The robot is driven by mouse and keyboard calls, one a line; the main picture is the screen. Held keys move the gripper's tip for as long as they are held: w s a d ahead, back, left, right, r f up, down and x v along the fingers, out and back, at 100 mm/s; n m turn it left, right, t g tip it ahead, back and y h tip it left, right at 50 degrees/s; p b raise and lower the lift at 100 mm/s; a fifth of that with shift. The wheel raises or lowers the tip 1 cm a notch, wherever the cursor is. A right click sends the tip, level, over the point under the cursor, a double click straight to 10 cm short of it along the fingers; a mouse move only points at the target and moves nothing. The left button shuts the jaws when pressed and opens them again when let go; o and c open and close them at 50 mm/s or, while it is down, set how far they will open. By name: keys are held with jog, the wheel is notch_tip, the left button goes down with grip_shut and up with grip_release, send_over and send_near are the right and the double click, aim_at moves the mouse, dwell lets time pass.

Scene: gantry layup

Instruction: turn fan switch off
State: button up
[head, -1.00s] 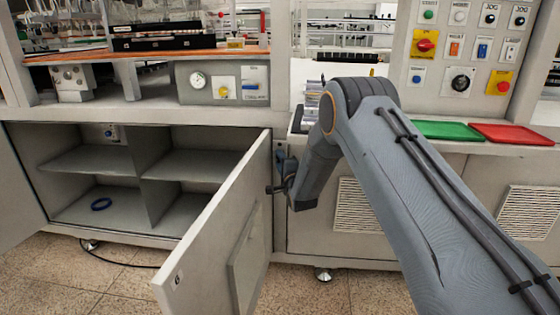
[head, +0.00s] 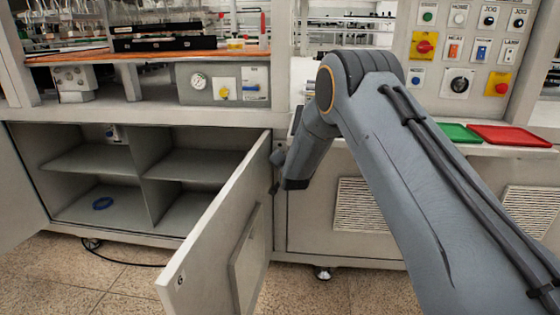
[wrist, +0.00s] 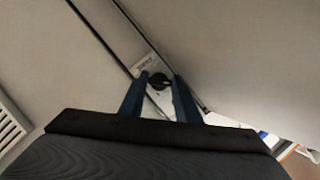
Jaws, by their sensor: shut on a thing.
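In the wrist view a small black knob (wrist: 159,81) sits on a pale plate with dark lettering too small to read, on the narrow strip between two grey panels. My gripper (wrist: 159,84) has its two blue fingers on either side of this knob and is shut on it. I take the knob to be the fan switch; its exact angle is hard to tell. In the head view my wrist is at the strip just right of the open cabinet door (head: 222,240), and the knob is hidden there.
The open door stands close to the left of my wrist. A control panel (head: 466,50) with buttons and switches is at the upper right. A green tray (head: 459,133) and red tray (head: 512,135) lie on the ledge.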

jog(key=shift+n, duration=0.3)
dwell(0.4)
jog(key=o, duration=0.8)
jog(key=v, duration=0.7)
jog(key=shift+s, duration=0.4)
jog(key=shift+r, duration=0.1)
